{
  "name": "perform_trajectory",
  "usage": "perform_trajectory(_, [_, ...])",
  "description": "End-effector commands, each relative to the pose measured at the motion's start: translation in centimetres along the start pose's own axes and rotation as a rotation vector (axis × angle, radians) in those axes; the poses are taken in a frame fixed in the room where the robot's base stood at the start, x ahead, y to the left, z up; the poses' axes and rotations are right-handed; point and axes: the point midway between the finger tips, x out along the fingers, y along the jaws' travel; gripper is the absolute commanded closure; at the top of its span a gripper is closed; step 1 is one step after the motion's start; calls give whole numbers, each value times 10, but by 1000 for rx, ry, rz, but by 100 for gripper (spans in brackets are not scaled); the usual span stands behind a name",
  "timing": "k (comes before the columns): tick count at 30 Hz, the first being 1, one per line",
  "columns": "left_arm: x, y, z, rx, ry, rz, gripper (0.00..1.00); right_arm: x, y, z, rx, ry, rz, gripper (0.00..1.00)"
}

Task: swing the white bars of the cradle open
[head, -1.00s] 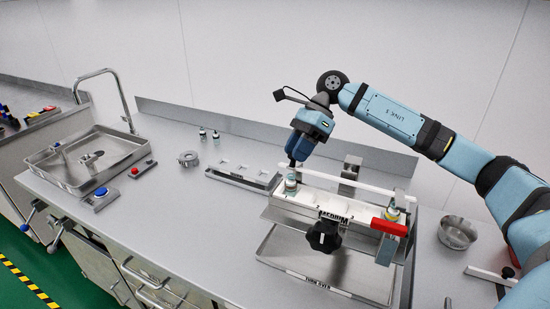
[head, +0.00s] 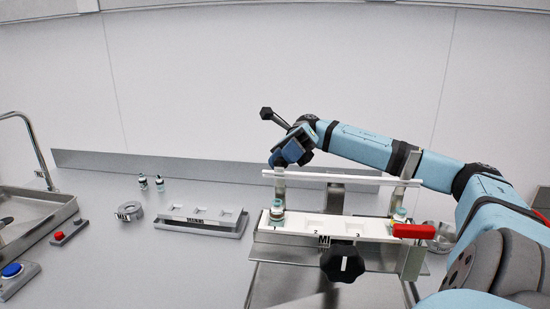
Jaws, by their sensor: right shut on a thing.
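The white cradle (head: 340,226) stands on the bench right of centre, with numbered slots along its top. A thin white bar (head: 345,178) runs lengthwise above it, roughly parallel to it. One capped vial (head: 277,210) stands upright in the left slot and another (head: 398,214) at the right end; the middle slots look empty. My right gripper (head: 279,165) reaches over from behind and is shut on the bar near its left end, above the left vial. Its fingertips are small and partly hidden. I see only one long bar clearly. My left gripper is not in view.
A black knob (head: 342,262) and a red handle (head: 413,231) are on the cradle's front and right. A metal rack (head: 200,221), a ring (head: 129,213) and two small bottles (head: 159,184) stand left. A metal bowl (head: 440,238) is behind my right arm.

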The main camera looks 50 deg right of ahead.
Motion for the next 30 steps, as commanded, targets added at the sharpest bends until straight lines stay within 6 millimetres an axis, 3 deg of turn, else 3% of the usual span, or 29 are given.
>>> perform_trajectory(1, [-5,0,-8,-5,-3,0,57,-2,3,3,11,-23,21,100])
perform_trajectory(9, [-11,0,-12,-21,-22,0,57,-5,2,-3,37,-89,86,100])
perform_trajectory(26, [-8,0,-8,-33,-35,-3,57,-5,0,-8,44,-106,103,100])
perform_trajectory(27, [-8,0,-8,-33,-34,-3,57,-5,0,-8,44,-106,103,62])
perform_trajectory(30, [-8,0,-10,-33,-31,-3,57,-5,0,-7,44,-106,102,43])
